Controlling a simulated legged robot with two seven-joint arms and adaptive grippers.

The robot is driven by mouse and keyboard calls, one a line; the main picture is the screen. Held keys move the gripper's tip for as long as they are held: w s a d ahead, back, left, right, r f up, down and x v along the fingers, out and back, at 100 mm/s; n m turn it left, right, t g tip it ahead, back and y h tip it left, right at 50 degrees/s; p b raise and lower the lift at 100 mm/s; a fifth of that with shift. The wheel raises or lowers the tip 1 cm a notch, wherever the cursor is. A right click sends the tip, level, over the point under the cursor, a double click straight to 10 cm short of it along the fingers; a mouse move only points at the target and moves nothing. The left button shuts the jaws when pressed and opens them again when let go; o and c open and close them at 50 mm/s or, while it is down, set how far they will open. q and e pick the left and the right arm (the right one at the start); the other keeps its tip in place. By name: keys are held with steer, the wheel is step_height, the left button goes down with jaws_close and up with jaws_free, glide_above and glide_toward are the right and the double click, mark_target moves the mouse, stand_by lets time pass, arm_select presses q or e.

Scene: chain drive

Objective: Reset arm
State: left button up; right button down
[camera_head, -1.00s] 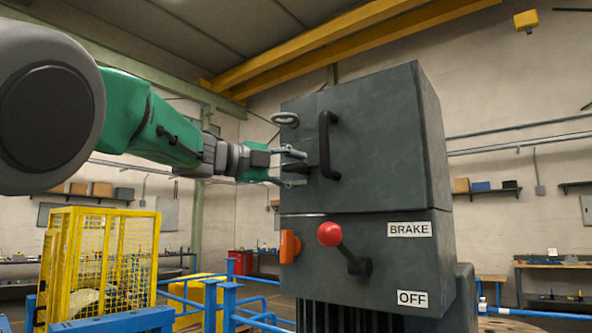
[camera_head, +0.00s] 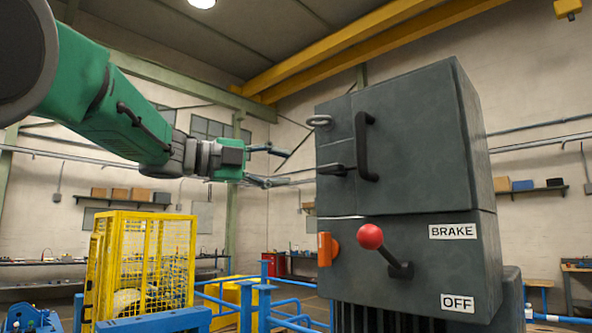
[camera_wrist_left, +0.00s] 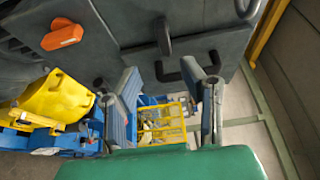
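My left gripper (camera_head: 277,167) is open and empty in the head view, left of the dark grey cabinet (camera_head: 420,130) and apart from it. Its two fingers also show spread apart in the left wrist view (camera_wrist_left: 168,95). The cabinet's upper part has a black bar handle (camera_head: 362,147), a small black latch lever (camera_head: 335,170) and a grey ring (camera_head: 319,121). The lower part has a brake lever with a red knob (camera_head: 370,237), beside labels BRAKE (camera_head: 453,231) and OFF (camera_head: 457,302). An orange piece (camera_head: 325,249) sits on its left side. My right gripper is not in view.
A yellow mesh cage (camera_head: 145,265) stands at the lower left. Blue railings (camera_head: 265,290) run between it and the cabinet. A yellow overhead beam (camera_head: 370,45) crosses above. The air left of the cabinet around my gripper is free.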

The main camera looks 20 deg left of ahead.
arm_select(q)
steer(key=shift+d, duration=0.2)
stand_by(0.3)
